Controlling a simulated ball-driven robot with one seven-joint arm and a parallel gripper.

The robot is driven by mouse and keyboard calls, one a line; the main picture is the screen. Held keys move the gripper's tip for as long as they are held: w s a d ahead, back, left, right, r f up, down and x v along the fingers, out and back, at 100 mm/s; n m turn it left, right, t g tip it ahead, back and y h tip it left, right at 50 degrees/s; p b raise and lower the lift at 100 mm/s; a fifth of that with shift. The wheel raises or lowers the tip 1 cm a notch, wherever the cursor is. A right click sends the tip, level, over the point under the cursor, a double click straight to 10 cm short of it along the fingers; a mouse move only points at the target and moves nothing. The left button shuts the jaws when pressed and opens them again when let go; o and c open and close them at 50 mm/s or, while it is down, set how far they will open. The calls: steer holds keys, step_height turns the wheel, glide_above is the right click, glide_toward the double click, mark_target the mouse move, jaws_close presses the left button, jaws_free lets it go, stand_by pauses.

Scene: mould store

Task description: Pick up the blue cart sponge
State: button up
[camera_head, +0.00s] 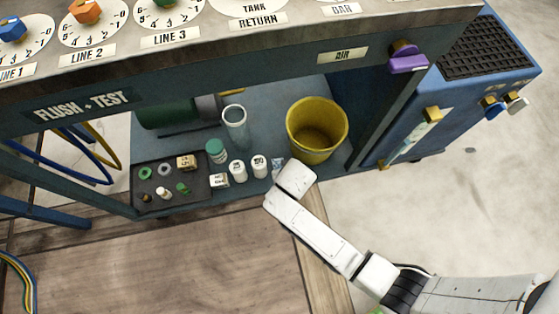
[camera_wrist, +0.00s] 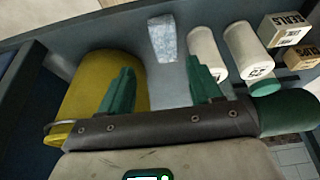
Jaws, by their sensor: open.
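The blue cart sponge is a small pale blue block (camera_wrist: 162,38), upright in the wrist view, just beyond and between my fingertips. In the head view a small part of the sponge (camera_head: 278,163) shows on the shelf, between a white container and the yellow bucket, partly behind my wrist. My gripper (camera_wrist: 158,70) has two green fingers, spread apart with nothing between them. The sponge is not between the fingers. In the head view my fingers are hidden behind my white wrist.
The yellow bucket (camera_head: 316,115) stands close to the sponge; in the wrist view the bucket (camera_wrist: 85,85) lies behind my left finger. White containers (camera_wrist: 207,50) stand on the other side. A dark tray (camera_head: 172,200) holds small parts. The panel (camera_head: 250,60) overhangs the shelf.

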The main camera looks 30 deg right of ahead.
steer(key=b+x, duration=0.1)
steer(key=x, duration=0.1)
steer(key=b+x, duration=0.1)
steer(key=x, duration=0.1)
steer(key=b+x, duration=0.1)
steer(key=x, duration=0.1)
steer(key=shift+a, duration=0.25)
steer(key=b+x, duration=0.3)
steer(key=x, duration=0.2)
steer(key=shift+w+f+b, duration=0.25)
steer(key=shift+w+b, duration=0.1)
steer(key=shift+b, duration=0.05)
steer(key=shift+c, duration=0.3)
steer(key=c, duration=0.7)
